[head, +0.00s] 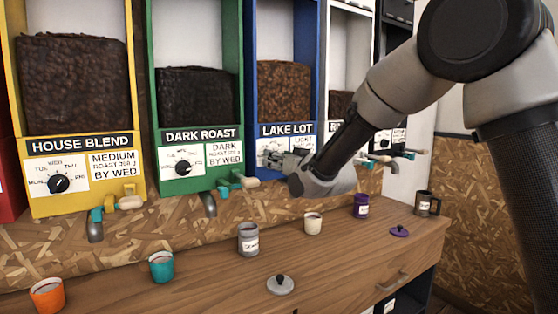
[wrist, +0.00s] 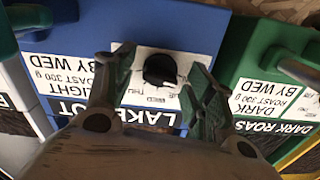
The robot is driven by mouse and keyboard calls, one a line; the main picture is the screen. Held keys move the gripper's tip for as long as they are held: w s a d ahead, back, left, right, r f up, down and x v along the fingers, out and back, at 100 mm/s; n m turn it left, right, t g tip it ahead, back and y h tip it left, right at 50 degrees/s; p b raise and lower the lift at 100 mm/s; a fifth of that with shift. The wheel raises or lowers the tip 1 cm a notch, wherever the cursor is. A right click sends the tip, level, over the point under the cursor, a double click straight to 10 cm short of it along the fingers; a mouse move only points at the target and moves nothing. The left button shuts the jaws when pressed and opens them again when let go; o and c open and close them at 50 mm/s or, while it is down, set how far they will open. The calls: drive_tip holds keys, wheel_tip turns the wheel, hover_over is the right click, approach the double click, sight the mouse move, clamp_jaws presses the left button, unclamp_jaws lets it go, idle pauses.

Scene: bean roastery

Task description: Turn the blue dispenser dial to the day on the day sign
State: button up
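The blue dispenser (head: 250,75), labelled LAKE LOT, stands between the green and the white one. Its black dial (wrist: 160,68) sits on a white card with day marks, shown upside down in the wrist view. I cannot read where the dial points; the gripper covers it in the head view. My gripper (head: 282,158) is open in front of this card. In the wrist view its two fingers (wrist: 158,72) are on either side of the dial; contact is unclear. A label beside the dial (wrist: 75,70) reads BY WED. I see no separate day sign.
The green DARK ROAST dispenser (head: 190,135) and yellow HOUSE BLEND dispenser (head: 80,142) stand to the left, each with its own dial. Spouts stick out below. The wooden counter (head: 200,285) holds several cups, a grey lid (head: 280,286) and a purple lid (head: 399,231).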

drive_tip(key=v, duration=1.2)
